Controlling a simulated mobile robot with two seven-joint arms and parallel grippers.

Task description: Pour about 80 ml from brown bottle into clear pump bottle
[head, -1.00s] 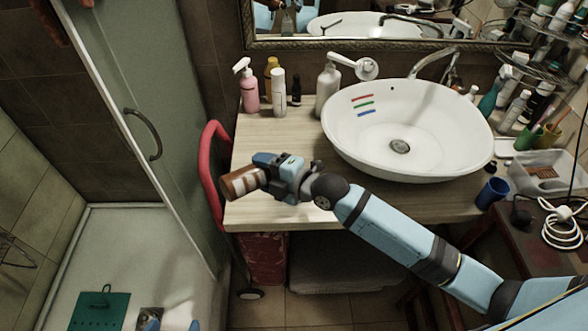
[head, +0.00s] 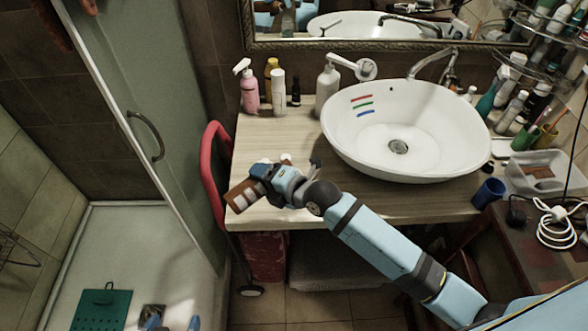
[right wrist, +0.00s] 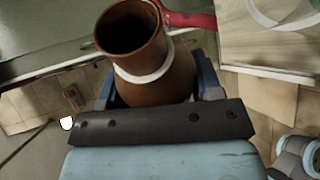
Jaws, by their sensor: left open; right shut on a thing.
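My right gripper (head: 270,183) is shut on the brown bottle (head: 243,195), holding it steeply tilted over the counter's front left corner. The right wrist view shows the brown bottle (right wrist: 165,75) with an open mouth and a white band round its neck. A pale grey bottle with a white pump (head: 327,88) stands at the back, left of the basin; I cannot tell if it is the clear pump bottle. A clear curved rim (right wrist: 285,10) shows over the counter in the right wrist view. My left gripper (head: 174,322) shows only two separated blue tips at the bottom edge.
A white basin (head: 400,160) fills the counter's right side. A pink spray bottle (head: 249,90) and several other bottles stand at the back left. A red handle (head: 212,180) rises beside the counter's left edge. A blue cup (head: 489,192) stands at the right.

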